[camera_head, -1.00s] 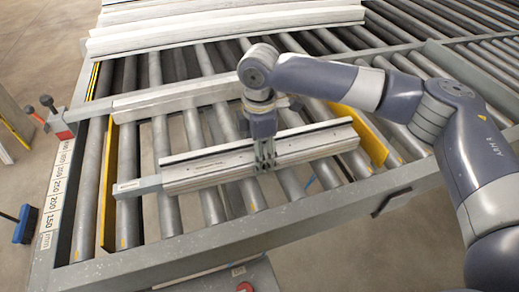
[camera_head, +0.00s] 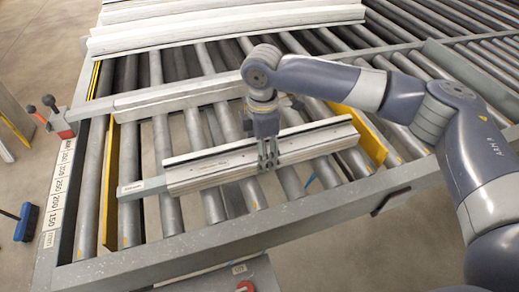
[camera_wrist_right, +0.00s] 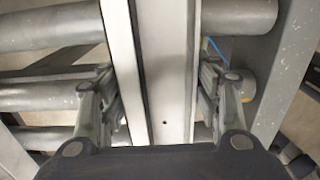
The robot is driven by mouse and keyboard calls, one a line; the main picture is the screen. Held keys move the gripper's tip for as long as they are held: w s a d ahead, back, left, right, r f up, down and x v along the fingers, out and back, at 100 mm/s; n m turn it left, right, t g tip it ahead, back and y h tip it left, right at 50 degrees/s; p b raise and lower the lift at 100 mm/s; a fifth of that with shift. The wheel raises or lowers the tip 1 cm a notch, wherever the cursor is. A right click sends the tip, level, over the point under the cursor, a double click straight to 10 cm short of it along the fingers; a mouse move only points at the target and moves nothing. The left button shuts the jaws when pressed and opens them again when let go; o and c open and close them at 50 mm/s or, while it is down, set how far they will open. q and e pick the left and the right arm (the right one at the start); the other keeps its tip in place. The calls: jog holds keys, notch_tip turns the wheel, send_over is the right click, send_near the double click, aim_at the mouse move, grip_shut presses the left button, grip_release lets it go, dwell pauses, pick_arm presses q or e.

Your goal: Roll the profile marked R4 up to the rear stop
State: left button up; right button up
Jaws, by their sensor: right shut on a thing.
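A light grey profile (camera_head: 215,170) lies slantwise across the rollers in the head view, with a narrower grey end piece at its left. No R4 mark is readable on it. My right gripper (camera_head: 268,155) is shut on this profile right of its middle, one finger on each side. In the right wrist view the profile (camera_wrist_right: 165,70) runs between the two fingers (camera_wrist_right: 160,112). My left gripper is not in view.
Yellow guides stand at the left (camera_head: 109,185) and right (camera_head: 370,137) of the rollers. Several long white profiles (camera_head: 220,25) lie at the back. A clamp with a red part (camera_head: 62,122) sits at the left frame. A scale (camera_head: 58,190) runs along the left edge.

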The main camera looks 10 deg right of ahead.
jog(key=shift+w+d+p, duration=0.2)
jog(key=shift+d+p, duration=0.7)
jog(key=shift+d, duration=0.65)
jog(key=o, duration=1.6)
jog(key=shift+w+f, duration=0.1)
jog(key=shift+r, duration=0.25)
notch_tip(320, 180, up, 12)
jog(key=shift+f, duration=0.25)
